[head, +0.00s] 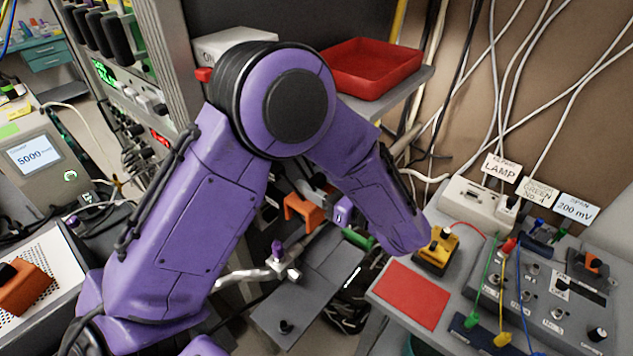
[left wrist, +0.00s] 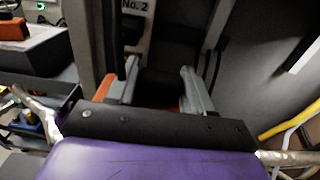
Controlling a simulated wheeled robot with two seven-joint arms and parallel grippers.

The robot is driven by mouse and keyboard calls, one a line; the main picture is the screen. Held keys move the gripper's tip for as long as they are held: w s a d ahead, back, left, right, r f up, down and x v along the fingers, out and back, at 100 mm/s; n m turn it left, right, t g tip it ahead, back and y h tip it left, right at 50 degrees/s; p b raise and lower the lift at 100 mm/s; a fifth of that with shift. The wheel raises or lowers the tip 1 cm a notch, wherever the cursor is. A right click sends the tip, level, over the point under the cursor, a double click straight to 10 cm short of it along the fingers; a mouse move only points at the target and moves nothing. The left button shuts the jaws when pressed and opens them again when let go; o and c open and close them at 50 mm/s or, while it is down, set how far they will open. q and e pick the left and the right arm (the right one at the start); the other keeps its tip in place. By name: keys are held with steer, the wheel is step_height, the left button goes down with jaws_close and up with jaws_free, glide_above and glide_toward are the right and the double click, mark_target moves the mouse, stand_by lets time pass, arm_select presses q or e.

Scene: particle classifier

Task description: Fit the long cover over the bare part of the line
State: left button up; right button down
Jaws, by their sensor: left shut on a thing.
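My left arm comes in from the left and bends down over the bench. My left gripper (head: 325,195) is partly hidden behind my forearm. It is shut on an orange U-shaped cover (head: 302,210). A silver line (head: 245,275) with a purple-topped fitting runs below and left of the cover. In the wrist view the line shows left (left wrist: 38,112) and right; its middle is hidden. The cover appears apart from the line. My right gripper is out of view.
A grey plate (head: 320,280) lies below the gripper. A red tray (head: 372,68) is on a shelf behind. A red mat (head: 412,294), a yellow box (head: 437,252) and a wired panel (head: 545,300) stand at right. An instrument rack (head: 150,90) rises at left.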

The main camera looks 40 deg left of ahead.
arm_select(q)
step_height(320, 180, down, 2)
steer(key=shift+f+b, duration=0.1)
steer(key=shift+b, duration=0.6)
step_height(320, 180, down, 8)
steer(key=b, duration=0.8)
steer(key=shift+w, duration=0.1)
steer(key=o, duration=1.2)
steer(key=shift+o, duration=0.2)
steer(key=shift+d, duration=0.1)
